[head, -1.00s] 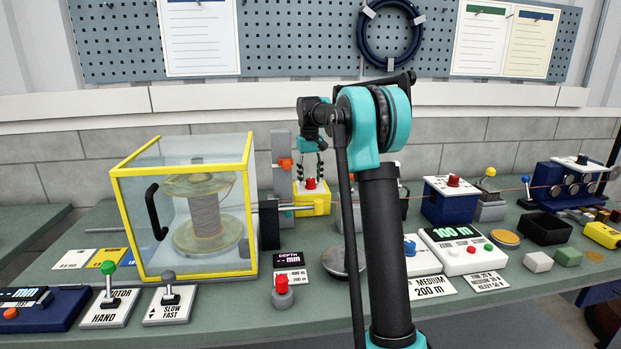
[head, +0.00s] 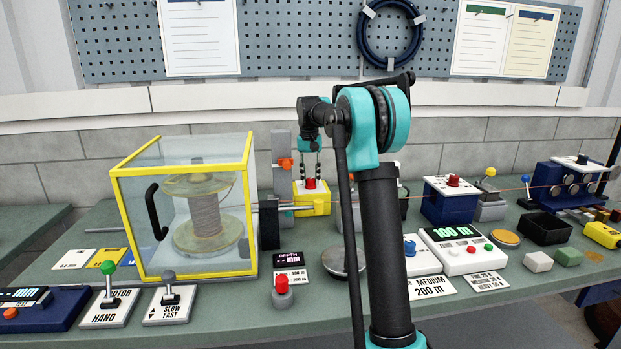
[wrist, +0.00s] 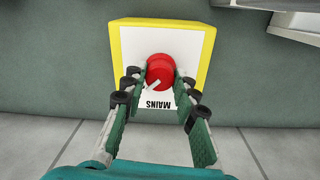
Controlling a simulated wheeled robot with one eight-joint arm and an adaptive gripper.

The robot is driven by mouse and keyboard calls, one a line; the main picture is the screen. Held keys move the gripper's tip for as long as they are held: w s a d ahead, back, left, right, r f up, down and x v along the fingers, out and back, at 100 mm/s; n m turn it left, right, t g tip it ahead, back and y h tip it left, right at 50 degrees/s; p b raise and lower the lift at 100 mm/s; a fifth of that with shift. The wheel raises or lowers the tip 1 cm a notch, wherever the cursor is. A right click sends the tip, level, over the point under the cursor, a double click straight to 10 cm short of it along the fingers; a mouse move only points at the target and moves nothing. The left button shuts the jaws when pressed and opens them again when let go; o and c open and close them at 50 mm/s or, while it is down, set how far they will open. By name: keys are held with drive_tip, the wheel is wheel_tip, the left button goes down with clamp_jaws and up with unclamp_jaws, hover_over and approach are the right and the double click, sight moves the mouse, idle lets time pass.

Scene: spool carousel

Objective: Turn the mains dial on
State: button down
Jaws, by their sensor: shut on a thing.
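The mains dial is a red round knob with a pale pointer mark. It sits on a yellow box with a white face marked MAINS. In the head view the dial (head: 310,184) and the box (head: 318,206) stand at the back of the bench, right of the glass case. In the wrist view the dial (wrist: 160,71) is between my fingertips, on the box (wrist: 203,48). Its pointer mark lies slanted toward the lower left. My gripper (wrist: 158,76) is shut on the dial from above; in the head view my gripper (head: 310,172) points straight down.
A yellow-framed clear case (head: 183,277) holding a spool stands left of the box. A shaft runs between them beside a grey post (head: 281,145). A red button (head: 282,284) stands in front. My arm hides some bench behind it.

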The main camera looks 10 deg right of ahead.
sight(310, 179)
drive_tip(key=c, duration=1.2)
unclamp_jaws()
wheel_tip(310, 179, up, 12)
drive_tip(key=shift+a, duration=0.15)
